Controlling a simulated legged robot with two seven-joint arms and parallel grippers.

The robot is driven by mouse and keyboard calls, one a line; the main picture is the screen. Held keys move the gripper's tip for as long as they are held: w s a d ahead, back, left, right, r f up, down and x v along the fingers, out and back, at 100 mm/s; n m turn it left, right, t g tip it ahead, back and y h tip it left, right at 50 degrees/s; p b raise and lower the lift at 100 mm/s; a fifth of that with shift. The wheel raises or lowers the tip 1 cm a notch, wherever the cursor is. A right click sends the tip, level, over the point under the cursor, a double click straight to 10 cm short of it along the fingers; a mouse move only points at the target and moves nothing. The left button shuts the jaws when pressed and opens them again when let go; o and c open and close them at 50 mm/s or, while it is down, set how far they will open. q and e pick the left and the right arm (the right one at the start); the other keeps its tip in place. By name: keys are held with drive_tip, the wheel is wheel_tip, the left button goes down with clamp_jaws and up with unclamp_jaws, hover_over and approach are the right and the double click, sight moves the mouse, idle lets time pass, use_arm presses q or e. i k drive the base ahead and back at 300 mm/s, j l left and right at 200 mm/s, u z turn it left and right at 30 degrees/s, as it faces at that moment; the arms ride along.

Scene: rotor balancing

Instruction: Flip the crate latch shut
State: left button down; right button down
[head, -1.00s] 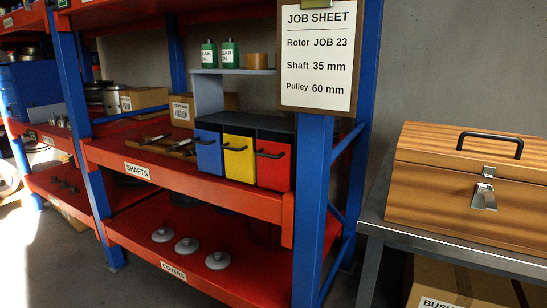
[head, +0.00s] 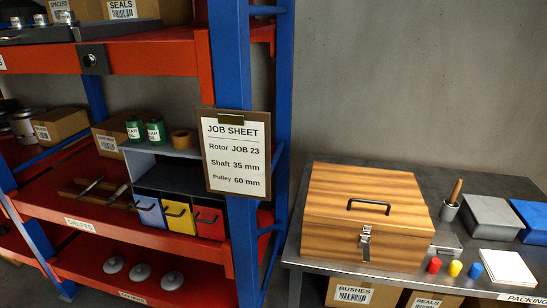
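The wooden crate (head: 330,245) with striped grain stands on the dark grey table, right of the shelving. Its lid (head: 335,192) is down, with a black handle (head: 369,205) on top. The metal latch (head: 365,240) is on the crate's front face, near the lid seam. It is too small to tell whether the latch is fastened. Neither of my grippers is in view.
The table (head: 465,258) also bears red, yellow and blue pegs (head: 455,268), a white pad (head: 508,267), a cup with a wooden-handled tool (head: 450,208), and grey and blue boxes (head: 493,217). A blue shelf post (head: 240,150) carries the job sheet (head: 236,155).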

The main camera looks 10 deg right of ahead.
sight(366, 248)
drive_tip(key=z, duration=1.25)
